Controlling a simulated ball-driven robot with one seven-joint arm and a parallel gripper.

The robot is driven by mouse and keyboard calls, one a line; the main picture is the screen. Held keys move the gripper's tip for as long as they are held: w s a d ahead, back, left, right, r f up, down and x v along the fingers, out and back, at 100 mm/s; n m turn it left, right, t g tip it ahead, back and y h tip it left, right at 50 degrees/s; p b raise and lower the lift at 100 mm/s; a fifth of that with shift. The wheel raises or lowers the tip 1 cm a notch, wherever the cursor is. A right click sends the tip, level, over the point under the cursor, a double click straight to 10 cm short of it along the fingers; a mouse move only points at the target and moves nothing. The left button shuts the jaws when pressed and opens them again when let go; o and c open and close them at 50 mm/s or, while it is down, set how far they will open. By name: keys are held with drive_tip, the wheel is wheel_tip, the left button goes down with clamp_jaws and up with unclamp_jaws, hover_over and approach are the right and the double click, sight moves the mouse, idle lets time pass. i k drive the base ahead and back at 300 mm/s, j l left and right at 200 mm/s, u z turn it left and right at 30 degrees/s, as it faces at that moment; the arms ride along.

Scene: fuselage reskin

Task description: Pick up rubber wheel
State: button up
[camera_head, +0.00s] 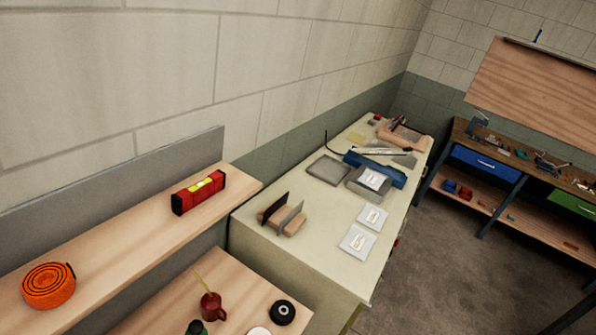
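A small black wheel (282,312) with a light hub lies on the lower wooden surface, near the bottom middle of the picture. It looks like the rubber wheel. It sits to the right of a red can with a thin yellow spout and close to a pale round thing cut by the bottom edge. My gripper is not in view.
On the lower surface (190,300) stand the red can (212,306) and a dark green item (196,328). The upper shelf holds an orange strap roll (48,286) and a red level (198,192). A cream cabinet (290,258) adjoins. Floor (470,260) is open at right.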

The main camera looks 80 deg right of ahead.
sight(282, 312)
drive_tip(key=z, duration=1.8)
drive_tip(key=k, duration=0.25)
